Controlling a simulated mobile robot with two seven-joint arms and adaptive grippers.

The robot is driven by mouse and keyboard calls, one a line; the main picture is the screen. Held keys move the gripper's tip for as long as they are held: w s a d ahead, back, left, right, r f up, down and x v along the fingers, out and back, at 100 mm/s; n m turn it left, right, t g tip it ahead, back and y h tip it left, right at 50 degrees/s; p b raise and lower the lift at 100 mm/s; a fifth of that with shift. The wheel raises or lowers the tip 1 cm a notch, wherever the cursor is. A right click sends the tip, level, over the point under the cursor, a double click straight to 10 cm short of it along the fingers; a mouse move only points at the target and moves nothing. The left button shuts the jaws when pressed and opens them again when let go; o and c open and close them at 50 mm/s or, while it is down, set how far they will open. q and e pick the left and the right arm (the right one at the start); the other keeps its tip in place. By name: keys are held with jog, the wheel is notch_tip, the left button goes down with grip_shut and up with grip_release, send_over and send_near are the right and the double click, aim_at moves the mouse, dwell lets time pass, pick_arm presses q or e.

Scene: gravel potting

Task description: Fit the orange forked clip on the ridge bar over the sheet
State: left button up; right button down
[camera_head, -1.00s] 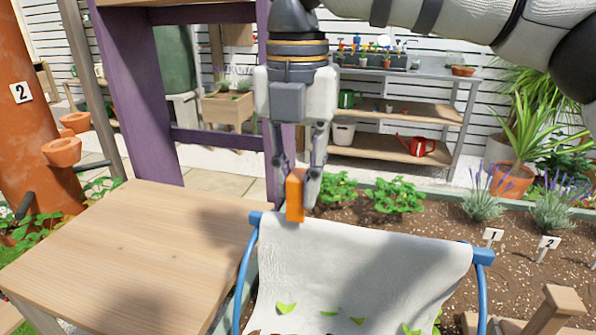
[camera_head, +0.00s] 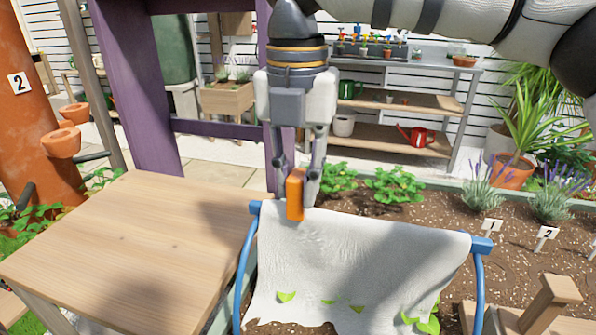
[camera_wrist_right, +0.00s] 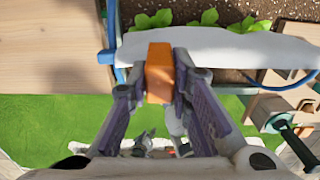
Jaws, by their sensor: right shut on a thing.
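The orange clip (camera_head: 294,194) is held upright between the fingers of my right gripper (camera_head: 300,178), at the left end of the sheet's top edge. In the right wrist view the clip (camera_wrist_right: 160,72) sits between the two fingertips, close to the sheet (camera_wrist_right: 220,48). The white sheet (camera_head: 360,250) hangs over the ridge bar, whose blue ends (camera_head: 482,245) stick out at both sides. The bar itself is hidden under the sheet. I cannot tell whether the clip touches the sheet or how its fork sits. My left gripper is not in view.
A bare wooden table (camera_head: 130,250) stands at the left, close to the frame's blue hoop (camera_head: 243,275). A purple post (camera_head: 140,100) rises behind it. Soil with plants and number tags (camera_head: 546,232) lies at the right. A wooden piece (camera_head: 550,300) stands at the lower right.

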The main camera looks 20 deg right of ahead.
jog(key=shift+f, duration=0.85)
jog(key=c, duration=1.4)
grip_release()
jog(key=shift+o, duration=0.2)
